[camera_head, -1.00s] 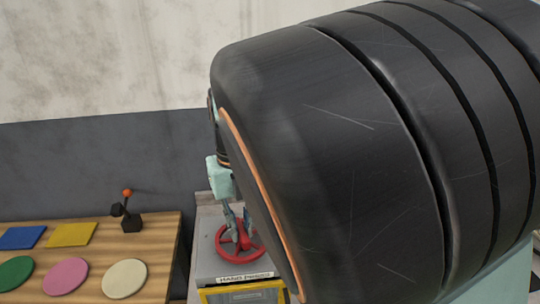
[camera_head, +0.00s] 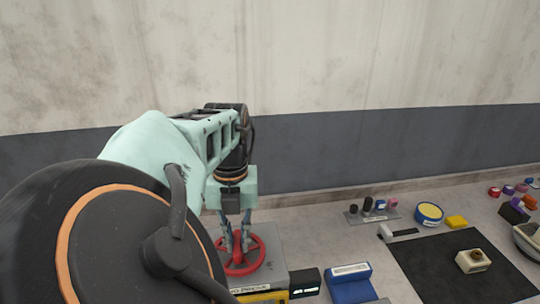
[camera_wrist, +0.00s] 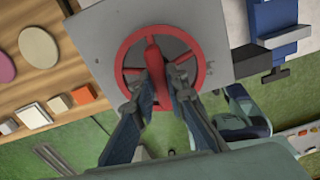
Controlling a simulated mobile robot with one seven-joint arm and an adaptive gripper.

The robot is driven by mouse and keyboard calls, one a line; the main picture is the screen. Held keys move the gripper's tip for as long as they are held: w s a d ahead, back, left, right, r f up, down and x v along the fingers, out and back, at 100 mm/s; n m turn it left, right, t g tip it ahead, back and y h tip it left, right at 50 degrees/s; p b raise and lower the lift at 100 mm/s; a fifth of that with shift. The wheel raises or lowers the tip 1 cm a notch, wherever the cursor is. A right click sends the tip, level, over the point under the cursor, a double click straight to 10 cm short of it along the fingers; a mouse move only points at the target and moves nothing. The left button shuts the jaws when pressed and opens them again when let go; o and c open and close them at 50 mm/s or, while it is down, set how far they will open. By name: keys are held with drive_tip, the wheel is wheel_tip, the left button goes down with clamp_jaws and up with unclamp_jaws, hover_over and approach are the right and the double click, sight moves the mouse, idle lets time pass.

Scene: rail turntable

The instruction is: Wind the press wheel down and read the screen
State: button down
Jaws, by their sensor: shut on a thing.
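The red press wheel (camera_head: 262,256) lies flat on top of the grey hand press (camera_head: 274,258), at lower left of centre in the head view. My gripper (camera_head: 237,248) points down onto it from above. In the wrist view the wheel (camera_wrist: 153,52) shows its rim, spokes and a red bar across its middle. My fingers (camera_wrist: 168,88) are closed about the near part of this red bar. A small dark screen (camera_head: 305,281) with light markings stands at the press's right side in the head view; its reading is too small to make out. The press label is partly hidden.
A blue box (camera_head: 350,283) stands right of the press. Farther right are a dark mat (camera_head: 450,265) with a beige block (camera_head: 472,260), a round yellow-and-blue tin (camera_head: 429,213) and several small items. In the wrist view, a wooden table (camera_wrist: 75,75) with discs lies at left.

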sight(238, 241)
drive_tip(key=shift+m, duration=0.5)
drive_tip(key=c, duration=1.9)
unclamp_jaws()
drive_tip(key=shift+c, duration=0.2)
wheel_tip(238, 241, up, 12)
